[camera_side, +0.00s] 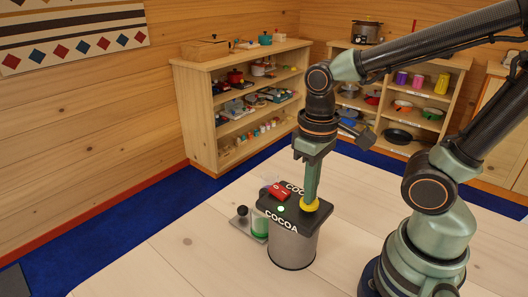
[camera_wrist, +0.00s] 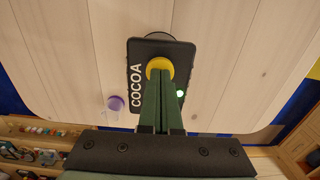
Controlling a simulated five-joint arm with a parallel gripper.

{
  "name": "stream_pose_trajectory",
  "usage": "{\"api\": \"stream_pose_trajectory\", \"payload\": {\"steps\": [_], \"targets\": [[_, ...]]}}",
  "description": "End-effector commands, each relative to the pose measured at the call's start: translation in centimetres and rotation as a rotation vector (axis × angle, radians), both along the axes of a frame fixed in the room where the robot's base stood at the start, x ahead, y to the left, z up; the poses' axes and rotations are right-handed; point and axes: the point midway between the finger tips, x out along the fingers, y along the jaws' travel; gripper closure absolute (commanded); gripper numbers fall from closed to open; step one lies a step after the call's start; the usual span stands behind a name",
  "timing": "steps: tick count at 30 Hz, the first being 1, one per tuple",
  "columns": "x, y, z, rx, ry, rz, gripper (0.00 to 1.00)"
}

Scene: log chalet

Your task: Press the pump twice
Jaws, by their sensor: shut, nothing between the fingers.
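The cocoa dispenser is a grey metal cylinder (camera_side: 292,248) with a black top plate (camera_side: 291,213) marked "COCOA". The plate also shows in the wrist view (camera_wrist: 137,95). The yellow knob shows in the wrist view (camera_wrist: 159,64). My gripper (camera_side: 310,198) is shut and points down, its fingertips at the yellow knob. They appear to touch it, and they hide part of it. I cannot tell how far the knob is pressed.
A cup with green on it (camera_side: 259,225) stands on a small grey plate left of the dispenser. The pale table (camera_side: 170,257) is otherwise largely clear. Stocked wooden shelves (camera_side: 200,105) stand behind.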

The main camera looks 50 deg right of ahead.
Motion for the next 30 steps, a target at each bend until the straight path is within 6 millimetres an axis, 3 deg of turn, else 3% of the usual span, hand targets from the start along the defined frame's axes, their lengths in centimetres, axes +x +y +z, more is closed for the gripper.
{"api": "stream_pose_trajectory", "payload": {"steps": [16, 30], "targets": [[0.0, 0.0, -1.0, 0.0, 0.003, 0.0, 1.0], [0.1, 0.0, 0.0, 0.0, -0.001, 0.0, 1.0]]}}
